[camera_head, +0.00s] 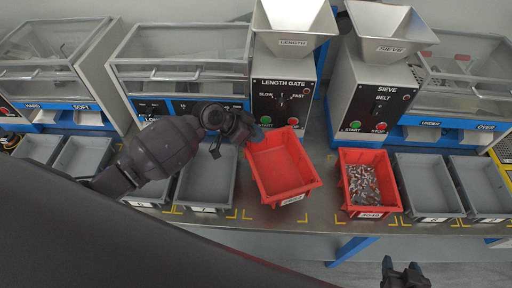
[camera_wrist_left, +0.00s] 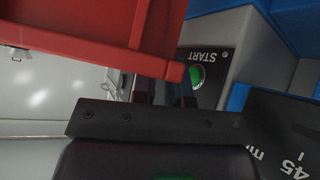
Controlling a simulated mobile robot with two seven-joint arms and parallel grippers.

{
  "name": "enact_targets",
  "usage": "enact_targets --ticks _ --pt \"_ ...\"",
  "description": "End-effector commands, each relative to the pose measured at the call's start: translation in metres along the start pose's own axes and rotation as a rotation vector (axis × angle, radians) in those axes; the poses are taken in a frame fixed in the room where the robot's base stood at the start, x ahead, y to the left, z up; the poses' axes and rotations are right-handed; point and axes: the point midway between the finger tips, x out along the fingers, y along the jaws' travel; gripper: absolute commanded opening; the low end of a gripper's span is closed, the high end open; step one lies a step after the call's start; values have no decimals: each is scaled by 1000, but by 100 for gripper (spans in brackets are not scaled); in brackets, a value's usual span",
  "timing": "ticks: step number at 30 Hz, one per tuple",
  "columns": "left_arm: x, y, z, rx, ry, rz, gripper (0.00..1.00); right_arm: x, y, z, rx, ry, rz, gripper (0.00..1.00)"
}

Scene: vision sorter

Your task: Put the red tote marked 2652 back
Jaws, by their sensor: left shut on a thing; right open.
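A red tote (camera_head: 282,168) is in the middle of the head view, empty and slightly turned and tilted. The number on its white front label is too small to read. My left gripper (camera_head: 246,138) is shut on its left rear rim. In the left wrist view the red tote (camera_wrist_left: 85,25) fills the upper left, and the left gripper's fingers (camera_wrist_left: 165,92) meet its edge. A second red tote (camera_head: 346,201) holds small metal parts and stands to the right; its label is not clearly legible. My right gripper (camera_head: 404,272) is open and empty at the bottom right, clear of the bench.
Grey bins (camera_head: 207,208) stand along the bench on both sides, with yellow corner marks on the bench top. The length gate machine (camera_head: 284,95) is behind the held tote, and the sieve machine (camera_head: 373,95) is behind the second tote.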

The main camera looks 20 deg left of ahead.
Motion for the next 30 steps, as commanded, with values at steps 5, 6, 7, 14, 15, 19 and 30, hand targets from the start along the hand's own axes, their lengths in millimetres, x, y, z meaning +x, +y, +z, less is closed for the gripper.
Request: enact_targets --ticks 5,6,7,14,15,19,30 --pt "15 -2 16 -3 2 1 0 0 0 5 1 -5 0 56" --pt "16 -2 17 -2 2 1 0 0 0 5 1 -6 1 56" --pt "17 -3 18 -2 2 1 0 0 0 6 1 -8 1 56" --pt "30 -4 33 -4 1 0 0 -2 0 16 3 -22 2 56" --pt "34 -5 37 -5 0 1 0 -2 0 17 3 -24 3 56" --pt "44 -7 48 -3 1 0 0 -1 -1 20 4 -26 3 56" --pt "46 -7 50 0 0 -1 16 3 -2 15 4 -14 0 56"
